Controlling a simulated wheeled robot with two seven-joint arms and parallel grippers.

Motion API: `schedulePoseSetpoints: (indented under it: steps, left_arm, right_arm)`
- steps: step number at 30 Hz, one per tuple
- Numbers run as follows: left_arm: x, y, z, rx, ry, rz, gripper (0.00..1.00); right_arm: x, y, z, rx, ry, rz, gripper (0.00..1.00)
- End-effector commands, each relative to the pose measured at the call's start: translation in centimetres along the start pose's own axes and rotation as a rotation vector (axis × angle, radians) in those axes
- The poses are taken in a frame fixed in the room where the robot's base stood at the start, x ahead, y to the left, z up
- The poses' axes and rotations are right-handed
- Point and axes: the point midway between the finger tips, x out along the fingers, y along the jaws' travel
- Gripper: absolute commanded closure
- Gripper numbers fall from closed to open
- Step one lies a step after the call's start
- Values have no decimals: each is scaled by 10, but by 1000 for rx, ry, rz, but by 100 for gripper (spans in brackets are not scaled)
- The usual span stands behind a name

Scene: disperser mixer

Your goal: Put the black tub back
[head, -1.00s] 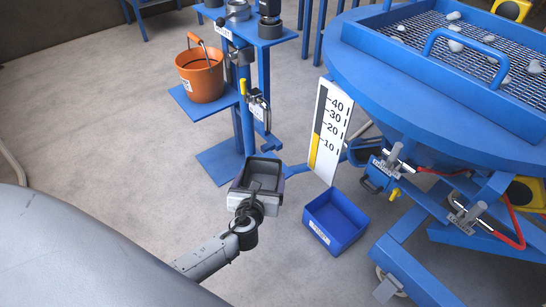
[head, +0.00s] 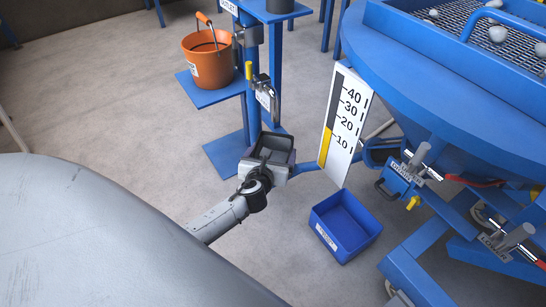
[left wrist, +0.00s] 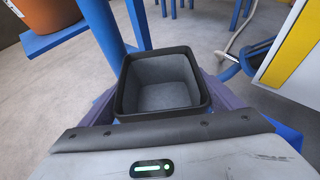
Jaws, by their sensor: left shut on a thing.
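The black tub (head: 272,149) is an open-topped square tub, upright, with an empty grey inside. It also shows large in the left wrist view (left wrist: 162,88). My left gripper (head: 266,162) is shut on the tub and holds it in front of the blue stand's post, above the floor. The gripper's fingers lie along both sides of the tub and are partly hidden by it. My right gripper is not in view.
A blue stand carries an orange bucket (head: 207,58) on a side shelf (head: 214,92). A blue bin (head: 345,226) stands on the floor to the right. A numbered scale board (head: 345,123) and the large blue machine (head: 440,80) are at right. Floor at left is clear.

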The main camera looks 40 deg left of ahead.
Motion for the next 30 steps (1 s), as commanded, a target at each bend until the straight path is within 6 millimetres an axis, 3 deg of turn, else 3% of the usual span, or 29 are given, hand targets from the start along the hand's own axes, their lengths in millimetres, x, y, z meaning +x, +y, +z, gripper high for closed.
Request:
schedulePoseSetpoints:
  steps: [11,12,14,23,30]
  left_arm:
    - [2,0,-2,1,-2,-1,57]
    - [1,0,-2,1,0,0,9]
    - [1,0,-2,1,0,0,0]
    - [-2,0,3,-1,-1,0,0]
    - [-44,0,4,1,2,-2,0]
  right_arm:
    - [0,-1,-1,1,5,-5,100]
    - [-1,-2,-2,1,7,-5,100]
    - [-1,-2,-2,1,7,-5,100]
    - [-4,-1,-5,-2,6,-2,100]
    - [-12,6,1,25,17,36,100]
